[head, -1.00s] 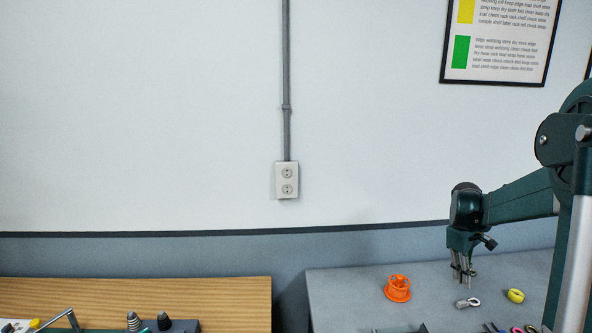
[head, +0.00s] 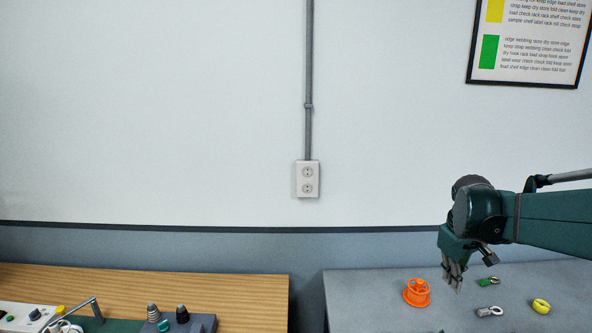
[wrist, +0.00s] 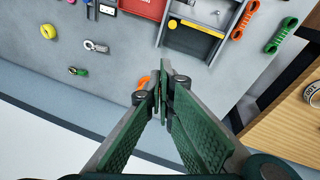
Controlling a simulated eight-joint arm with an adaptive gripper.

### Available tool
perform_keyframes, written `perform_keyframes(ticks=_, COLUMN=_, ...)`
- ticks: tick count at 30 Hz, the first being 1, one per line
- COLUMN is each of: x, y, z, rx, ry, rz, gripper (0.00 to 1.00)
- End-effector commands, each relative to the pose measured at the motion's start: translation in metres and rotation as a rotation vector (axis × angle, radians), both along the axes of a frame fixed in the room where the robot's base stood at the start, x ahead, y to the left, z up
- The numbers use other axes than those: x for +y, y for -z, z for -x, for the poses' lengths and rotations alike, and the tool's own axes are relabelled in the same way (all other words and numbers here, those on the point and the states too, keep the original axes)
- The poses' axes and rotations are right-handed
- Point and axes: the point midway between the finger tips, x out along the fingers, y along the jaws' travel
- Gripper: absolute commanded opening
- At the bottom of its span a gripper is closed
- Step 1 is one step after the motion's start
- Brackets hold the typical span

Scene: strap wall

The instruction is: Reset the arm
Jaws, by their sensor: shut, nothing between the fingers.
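My gripper (head: 453,274) hangs from my green arm at the right in the head view, above the grey table (head: 350,298). Its fingers point down and are shut and empty. In the wrist view the fingertips of my gripper (wrist: 160,84) meet near the middle, with the grey table below them. An orange spool (head: 417,293) stands on the table just left of the fingers in the head view. In the wrist view the fingers mostly hide it.
Metal clips (head: 489,311) and a yellow ring (head: 541,306) lie on the grey table. The wrist view shows a grey tray (wrist: 196,38) and orange and green bundles (wrist: 281,36). A wooden bench (head: 220,290) stands left across a gap. The wall above is clear around an outlet (head: 308,179).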

Motion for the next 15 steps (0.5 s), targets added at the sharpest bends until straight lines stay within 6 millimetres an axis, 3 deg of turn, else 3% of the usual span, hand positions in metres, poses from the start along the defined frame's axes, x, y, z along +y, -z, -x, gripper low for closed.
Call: perform_keyframes(ticks=15, x=0.079, y=-0.021, z=0.058, rx=-0.143, ry=0.054, rz=-0.042, gripper=0.00)
